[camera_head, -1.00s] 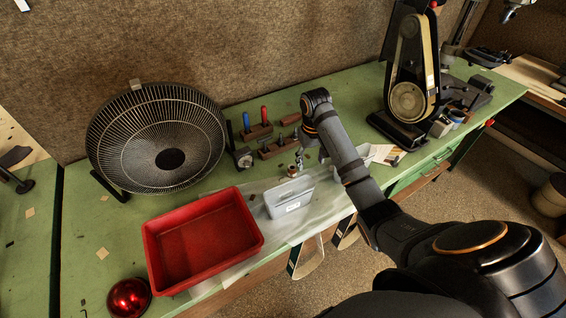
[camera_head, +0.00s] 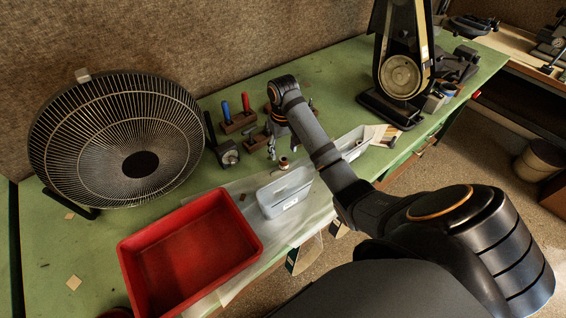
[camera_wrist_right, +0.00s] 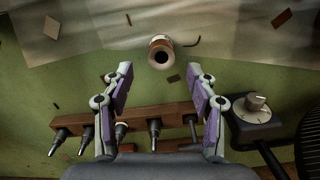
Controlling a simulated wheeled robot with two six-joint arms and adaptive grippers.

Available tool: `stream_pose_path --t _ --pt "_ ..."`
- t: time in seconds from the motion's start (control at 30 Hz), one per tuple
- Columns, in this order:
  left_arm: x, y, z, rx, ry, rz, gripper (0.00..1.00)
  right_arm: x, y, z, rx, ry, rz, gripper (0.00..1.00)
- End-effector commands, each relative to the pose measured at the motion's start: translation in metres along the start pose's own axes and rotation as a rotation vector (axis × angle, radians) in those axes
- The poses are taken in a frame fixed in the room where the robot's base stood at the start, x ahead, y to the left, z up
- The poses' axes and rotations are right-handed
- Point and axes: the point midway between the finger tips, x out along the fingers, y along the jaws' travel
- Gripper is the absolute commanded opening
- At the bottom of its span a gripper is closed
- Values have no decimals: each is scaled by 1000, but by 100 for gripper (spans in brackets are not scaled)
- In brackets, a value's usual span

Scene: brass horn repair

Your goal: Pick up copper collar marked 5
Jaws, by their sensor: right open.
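A small copper-coloured collar (camera_head: 283,162) stands on the bench, just behind the grey box. In the right wrist view the collar (camera_wrist_right: 160,52) has a pale band and a dark round hole; I cannot read any number on it. My right gripper (camera_wrist_right: 158,76) is open, with its two fingers spread and nothing between them. The collar lies just beyond the fingertips, roughly centred between them. In the head view the right gripper (camera_head: 271,149) points down, a little left of and behind the collar. My left gripper is not in view.
A wooden tool rack (camera_wrist_right: 145,118) lies beneath the gripper fingers, with a knobbed block (camera_wrist_right: 255,108) to their right. A grey box (camera_head: 286,192), a red bin (camera_head: 126,262) and a large fan (camera_head: 120,140) stand nearby.

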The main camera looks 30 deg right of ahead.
Motion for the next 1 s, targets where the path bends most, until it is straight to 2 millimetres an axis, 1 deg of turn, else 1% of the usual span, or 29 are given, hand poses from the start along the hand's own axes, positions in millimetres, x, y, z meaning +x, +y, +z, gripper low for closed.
stream_pose_path --t 0.03,0.1,0.17,0.27,0.33,0.4,0.6,1.0 --pt "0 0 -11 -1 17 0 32 0 0 0 0 0 0 58" --pt "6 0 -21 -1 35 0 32 7 0 1 0 0 0 58" --pt "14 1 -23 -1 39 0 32 17 -1 2 0 -1 0 58" --pt "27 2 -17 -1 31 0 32 35 -2 5 0 -2 0 58" --pt "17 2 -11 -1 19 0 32 39 -2 6 0 -3 0 58" --pt "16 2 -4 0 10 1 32 47 -3 6 0 -3 -1 58" --pt "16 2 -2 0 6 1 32 50 -2 5 -1 0 0 58" --pt "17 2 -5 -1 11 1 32 50 -2 5 -1 0 0 4"
